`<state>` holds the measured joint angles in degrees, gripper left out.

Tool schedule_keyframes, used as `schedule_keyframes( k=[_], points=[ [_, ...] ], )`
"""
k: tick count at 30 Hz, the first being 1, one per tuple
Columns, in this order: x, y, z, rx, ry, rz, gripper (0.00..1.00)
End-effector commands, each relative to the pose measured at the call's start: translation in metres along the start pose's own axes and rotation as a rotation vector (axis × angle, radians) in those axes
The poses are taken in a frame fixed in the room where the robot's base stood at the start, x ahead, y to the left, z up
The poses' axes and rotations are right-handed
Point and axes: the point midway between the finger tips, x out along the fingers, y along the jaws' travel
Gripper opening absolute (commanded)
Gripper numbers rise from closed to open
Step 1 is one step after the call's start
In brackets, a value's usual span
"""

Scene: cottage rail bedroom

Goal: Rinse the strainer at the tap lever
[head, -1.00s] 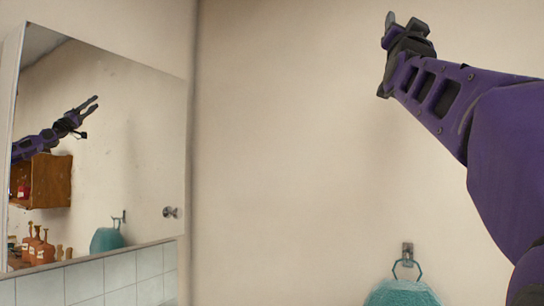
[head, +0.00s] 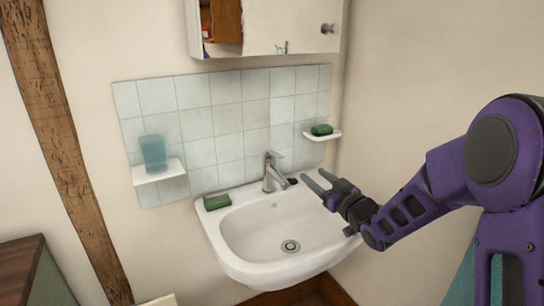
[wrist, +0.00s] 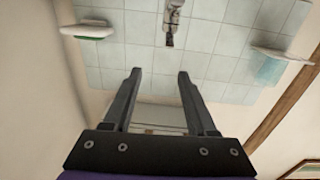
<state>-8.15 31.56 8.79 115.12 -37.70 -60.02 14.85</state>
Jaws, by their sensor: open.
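The chrome tap (head: 271,172) stands at the back of the white basin, with its lever (head: 273,156) on top. It also shows upside down at the top of the wrist view (wrist: 174,18). A round metal strainer (head: 290,246) sits at the drain in the basin floor; I cannot tell whether it is loose. A small dark object (head: 292,181) lies just right of the tap's foot; I cannot tell what it is. My gripper (head: 312,174) is open and empty, right of the tap and apart from it. Its two fingers show spread in the wrist view (wrist: 159,72).
The basin (head: 240,236) has a green soap bar (head: 217,202) on its left rim. A shelf (head: 158,173) with a blue cup (head: 153,152) is left, a soap shelf (head: 322,136) right. A mirror cabinet (head: 290,27) hangs above. A wooden-topped cabinet (head: 18,262) stands lower left.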

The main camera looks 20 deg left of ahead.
Motion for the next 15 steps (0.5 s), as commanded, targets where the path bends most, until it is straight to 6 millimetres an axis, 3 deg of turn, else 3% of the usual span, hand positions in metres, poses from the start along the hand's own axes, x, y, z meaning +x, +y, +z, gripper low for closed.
schedule_keyframes(
  k=[5,15],
  points=[
    [0.006,-0.014,0.010,0.021,-0.005,-0.036,0.57],
    [0.073,-0.016,0.010,0.020,-0.004,-0.034,0.57]
  ],
)
